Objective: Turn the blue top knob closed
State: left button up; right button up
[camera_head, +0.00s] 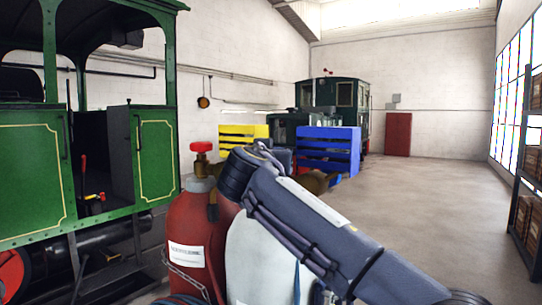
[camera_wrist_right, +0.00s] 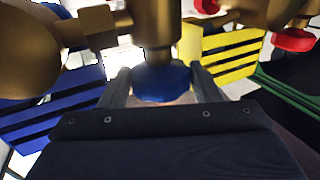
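The blue knob (camera_wrist_right: 162,82) sits on a brass valve body (camera_wrist_right: 157,25) in the right wrist view. My right gripper (camera_wrist_right: 161,78) has one finger on each side of it, close to its edges; I cannot tell whether both fingers touch it. In the head view my right arm reaches from the lower right to above a pale cylinder (camera_head: 262,262), with brass fittings (camera_head: 316,182) beside the wrist. The blue knob is hidden there behind my wrist. My left gripper is not in view.
A red cylinder (camera_head: 190,225) with a red knob (camera_head: 201,147) and a chain stands left of the pale one. A green steam tram (camera_head: 100,165) stands on the left. Blue (camera_head: 328,146) and yellow (camera_head: 238,133) slatted crates stand behind.

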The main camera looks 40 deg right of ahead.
jog(key=shift+c, duration=1)
jog(key=shift+w+a+f+m+g+h+b, duration=0.1)
jog(key=shift+m+g+h+b, duration=0.4)
jog(key=shift+g, duration=0.2)
jog(key=shift+w+m+g+h, duration=0.1)
jog(key=shift+m+g+h, duration=0.4)
jog(key=shift+m+g, duration=0.3)
jog(key=shift+w+a+m+g+h, duration=0.1)
jog(key=shift+m+g+h, duration=0.2)
jog(key=shift+g, duration=0.4)
jog(key=m+g, duration=0.1)
jog(key=g, duration=0.1)
jog(key=m+g+h, duration=0.1)
jog(key=g, duration=0.1)
jog(key=shift+w+r+m+p, duration=0.15)
jog(key=shift+r+m+p, duration=0.05)
jog(key=shift+m+p, duration=0.2)
jog(key=shift+w+f+m+g, duration=0.1)
jog(key=shift+m+g, duration=1.1)
jog(key=shift+g, duration=0.8)
jog(key=shift+m+g, duration=0.4)
jog(key=shift+g, duration=0.2)
